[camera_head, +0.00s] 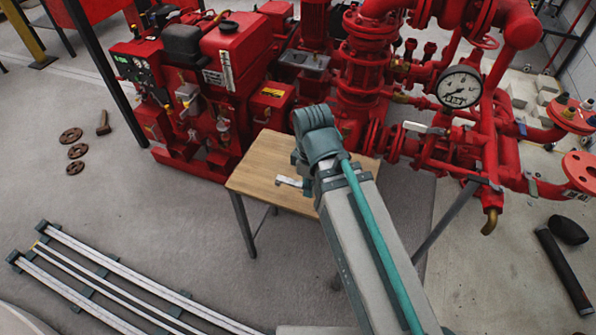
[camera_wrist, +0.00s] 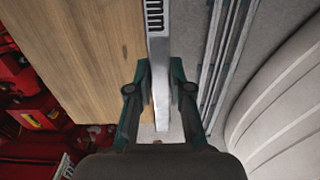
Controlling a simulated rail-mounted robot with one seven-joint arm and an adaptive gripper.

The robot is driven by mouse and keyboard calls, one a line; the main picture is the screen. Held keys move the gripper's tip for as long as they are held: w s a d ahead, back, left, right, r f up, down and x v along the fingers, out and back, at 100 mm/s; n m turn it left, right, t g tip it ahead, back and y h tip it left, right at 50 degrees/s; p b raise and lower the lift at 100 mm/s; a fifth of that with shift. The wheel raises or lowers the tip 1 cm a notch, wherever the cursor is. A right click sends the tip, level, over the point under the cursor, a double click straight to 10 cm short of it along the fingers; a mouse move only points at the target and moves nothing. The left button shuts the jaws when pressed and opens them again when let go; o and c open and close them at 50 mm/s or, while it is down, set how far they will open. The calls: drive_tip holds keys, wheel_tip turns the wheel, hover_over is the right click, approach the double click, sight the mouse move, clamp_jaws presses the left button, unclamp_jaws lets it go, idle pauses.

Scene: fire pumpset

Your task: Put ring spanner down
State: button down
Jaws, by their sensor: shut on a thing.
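A silver ring spanner (camera_wrist: 157,45) runs lengthwise between the fingers of my gripper (camera_wrist: 160,75) in the wrist view. The gripper is shut on it. The spanner's upper end leaves the picture, so its far end is hidden. The wooden table (camera_wrist: 85,55) lies to the left of the spanner, whose shaft lines up with the table's edge in this view. In the head view, the table (camera_head: 258,165) is partly covered by my arm, and a small pale piece of the spanner (camera_head: 290,182) shows left of my wrist, over the tabletop. I cannot tell whether it touches the wood.
A red pump and engine set (camera_head: 225,70) stands close behind the table. A pressure gauge (camera_head: 460,87) is at the right. Floor rails (camera_head: 120,275) lie at lower left. Several small brown parts (camera_head: 75,150) lie on the floor. The left of the tabletop looks clear.

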drive_tip(key=w+a+f, duration=0.1)
drive_tip(key=w+f, duration=0.1)
drive_tip(key=w, duration=0.1)
drive_tip(key=w+a+f+b, duration=0.1)
drive_tip(key=w+f, duration=0.2)
drive_tip(key=w+a+f+b, duration=0.1)
drive_tip(key=w+f, duration=0.1)
drive_tip(key=w, duration=0.2)
drive_tip(key=shift+a+f, duration=0.15)
drive_tip(key=shift+f, duration=0.1)
drive_tip(key=shift+w+a+f, duration=0.1)
drive_tip(key=shift+w+f, duration=0.3)
drive_tip(key=shift+f, duration=0.1)
drive_tip(key=shift+w+f+b, duration=0.2)
drive_tip(key=shift+f+b, duration=0.15)
drive_tip(key=shift+f, duration=1.45)
drive_tip(key=shift+f, duration=0.1)
drive_tip(key=c, duration=1.1)
unclamp_jaws()
drive_tip(key=shift+o, duration=0.2)
wheel_tip(320, 180, up, 12)
drive_tip(key=p, duration=0.1)
